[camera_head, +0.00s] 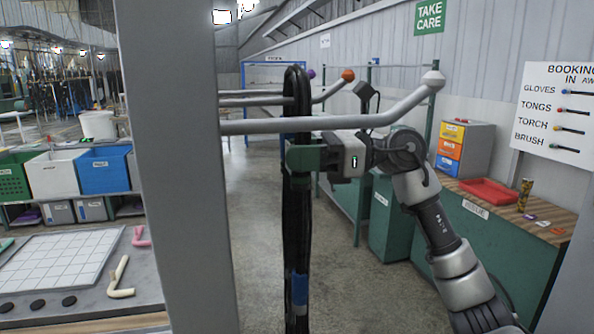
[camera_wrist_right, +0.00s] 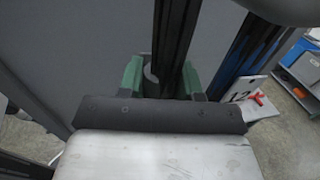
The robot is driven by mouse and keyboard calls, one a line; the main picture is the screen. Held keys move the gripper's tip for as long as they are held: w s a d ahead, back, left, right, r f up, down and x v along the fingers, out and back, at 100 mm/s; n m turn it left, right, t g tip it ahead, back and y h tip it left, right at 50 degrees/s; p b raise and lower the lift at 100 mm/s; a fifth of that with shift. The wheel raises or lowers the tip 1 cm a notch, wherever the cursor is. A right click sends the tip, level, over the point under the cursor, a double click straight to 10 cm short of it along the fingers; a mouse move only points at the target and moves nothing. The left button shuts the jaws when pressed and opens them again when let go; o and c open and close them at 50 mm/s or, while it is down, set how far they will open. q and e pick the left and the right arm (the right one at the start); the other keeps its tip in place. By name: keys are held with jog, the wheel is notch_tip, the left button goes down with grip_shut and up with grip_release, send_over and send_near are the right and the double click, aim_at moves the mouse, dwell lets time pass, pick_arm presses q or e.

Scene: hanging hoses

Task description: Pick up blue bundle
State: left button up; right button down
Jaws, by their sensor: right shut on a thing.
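The blue bundle (camera_head: 297,225) is a long loop of black hoses with a blue band (camera_head: 300,289) low on it. It hangs upright at the pale arm with the white ball tip (camera_head: 350,122), its top loop above that arm. My right gripper (camera_head: 302,158) is shut around the hoses just below the arm. In the right wrist view, black hose (camera_wrist_right: 176,45) runs between the green fingers (camera_wrist_right: 163,78). Whether the loop still bears on the arm is hard to tell. My left gripper is not in view.
A grey post (camera_head: 182,170) stands close on the left. Another rack arm ends in an orange ball (camera_head: 348,74), with a purple ball (camera_head: 311,73) behind. A green bench (camera_head: 490,235) with a red tray (camera_head: 488,191) stands right. The floor (camera_head: 375,285) between is clear.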

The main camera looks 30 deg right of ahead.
notch_tip(320, 180, up, 5)
jog(key=w+d+b+v, duration=0.1)
jog(key=w+b+v, duration=0.2)
jog(key=v, duration=1.6)
jog(key=shift+d+f+b, duration=0.2)
jog(key=shift+d+b, duration=0.05)
jog(key=shift+b, duration=0.55)
jog(key=shift+w, duration=0.15)
jog(key=c, duration=1.5)
grip_release()
grip_shut()
